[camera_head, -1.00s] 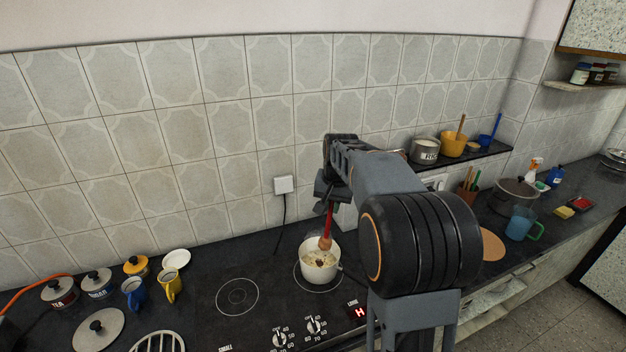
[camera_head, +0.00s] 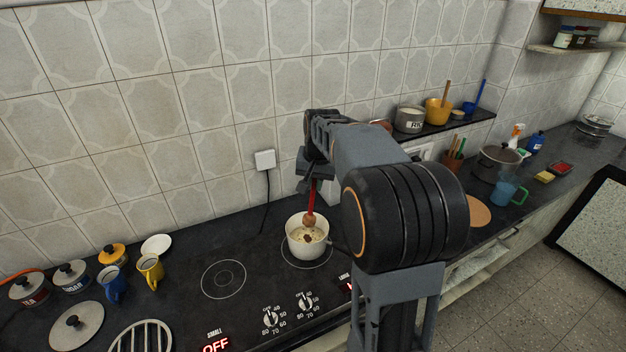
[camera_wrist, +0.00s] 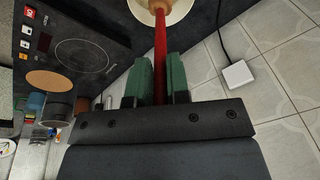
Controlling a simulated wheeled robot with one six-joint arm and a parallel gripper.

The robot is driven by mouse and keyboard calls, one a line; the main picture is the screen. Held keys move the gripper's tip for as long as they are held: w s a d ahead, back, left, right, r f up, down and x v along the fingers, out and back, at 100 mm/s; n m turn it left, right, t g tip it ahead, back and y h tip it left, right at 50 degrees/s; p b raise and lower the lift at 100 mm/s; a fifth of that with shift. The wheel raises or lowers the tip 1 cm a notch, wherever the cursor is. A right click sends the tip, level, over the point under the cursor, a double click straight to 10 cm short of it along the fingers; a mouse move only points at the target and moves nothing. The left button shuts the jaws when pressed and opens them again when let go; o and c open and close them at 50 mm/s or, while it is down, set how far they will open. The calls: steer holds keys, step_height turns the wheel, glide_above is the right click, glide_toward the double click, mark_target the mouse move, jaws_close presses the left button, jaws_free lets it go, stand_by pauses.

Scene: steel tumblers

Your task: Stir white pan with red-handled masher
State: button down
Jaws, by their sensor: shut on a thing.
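The white pan (camera_head: 296,244) stands on the large hob ring in the head view, with pale lumpy food in it. The red-handled masher (camera_head: 312,194) stands nearly upright, its wooden lower end in the pan over the food. My gripper (camera_head: 315,178) is above the pan, shut on the red handle. In the wrist view, the green finger pads of my gripper (camera_wrist: 159,82) lie on either side of the red masher handle (camera_wrist: 160,50), and part of the pan rim (camera_wrist: 183,10) shows at the top. The masher's very tip is hidden in the food.
A smaller empty hob ring (camera_head: 223,279) lies left of the pan. Blue (camera_head: 112,284) and yellow (camera_head: 150,270) mugs, canisters and a lid (camera_head: 76,326) stand further left. My arm covers the counter right of the pan. A shelf (camera_head: 450,124) with pots runs along the wall.

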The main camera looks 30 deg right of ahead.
mark_target(312, 206)
steer(key=shift+s+b+x, duration=0.2)
steer(key=shift+b+x, duration=1.4)
steer(key=shift+x, duration=1.05)
steer(key=shift+s+b+x, duration=0.15)
steer(key=shift+b+x, duration=1.45)
steer(key=shift+x, duration=1.1)
steer(key=shift+s, duration=0.2)
